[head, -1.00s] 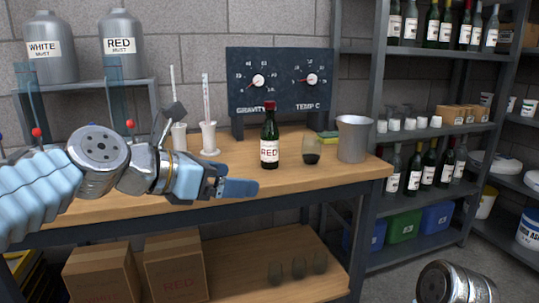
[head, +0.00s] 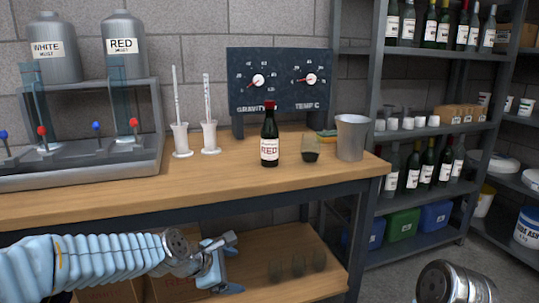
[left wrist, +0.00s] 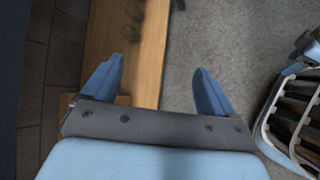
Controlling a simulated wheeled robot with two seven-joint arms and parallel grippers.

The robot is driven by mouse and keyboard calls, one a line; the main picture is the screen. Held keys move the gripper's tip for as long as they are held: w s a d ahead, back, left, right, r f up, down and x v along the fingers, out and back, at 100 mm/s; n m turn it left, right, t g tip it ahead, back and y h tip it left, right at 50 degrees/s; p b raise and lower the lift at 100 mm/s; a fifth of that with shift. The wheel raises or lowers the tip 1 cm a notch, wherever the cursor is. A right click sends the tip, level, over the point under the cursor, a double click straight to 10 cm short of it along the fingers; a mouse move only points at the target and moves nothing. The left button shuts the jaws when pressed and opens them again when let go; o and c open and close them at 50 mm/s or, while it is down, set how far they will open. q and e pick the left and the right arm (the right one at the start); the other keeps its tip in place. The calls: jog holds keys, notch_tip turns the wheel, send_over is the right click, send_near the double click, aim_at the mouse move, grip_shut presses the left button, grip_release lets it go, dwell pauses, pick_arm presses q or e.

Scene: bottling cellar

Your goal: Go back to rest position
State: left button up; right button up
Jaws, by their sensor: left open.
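My left gripper (head: 222,268) hangs low in front of the workbench (head: 330,187), below the tabletop's front edge. In the left wrist view the left gripper (left wrist: 158,88) shows two blue fingers spread wide with nothing between them. Beneath it are the wooden lower shelf (left wrist: 147,50) and the grey floor. A part of my right arm (head: 450,283) shows at the bottom right of the head view; its gripper is out of frame.
On the bench stand a red wine bottle (head: 270,140), a glass with dark liquid (head: 310,150), a metal jug (head: 352,138) and two cylinders (head: 210,136). A tap stand (head: 80,172) is at left. Shelving (head: 375,150) is at right. Glasses (head: 298,264) stand on the lower shelf.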

pick_arm(q)
jog(key=s+a+f+m+g+y, duration=0.1)
jog(key=s+f+m, duration=0.1)
jog(key=f, duration=0.6)
jog(key=s+a+f+m+g, duration=0.1)
jog(key=s+f+m, duration=0.15)
jog(key=f, duration=0.55)
jog(key=s+f+m+g+y, duration=0.1)
jog(key=s+f+m+g, duration=0.3)
jog(key=s+f+m, duration=0.8)
jog(key=s+f, duration=0.7)
jog(key=f, duration=0.1)
jog(key=shift+a+m, duration=0.25)
jog(key=shift+m, duration=0.1)
jog(key=shift+s, duration=0.1)
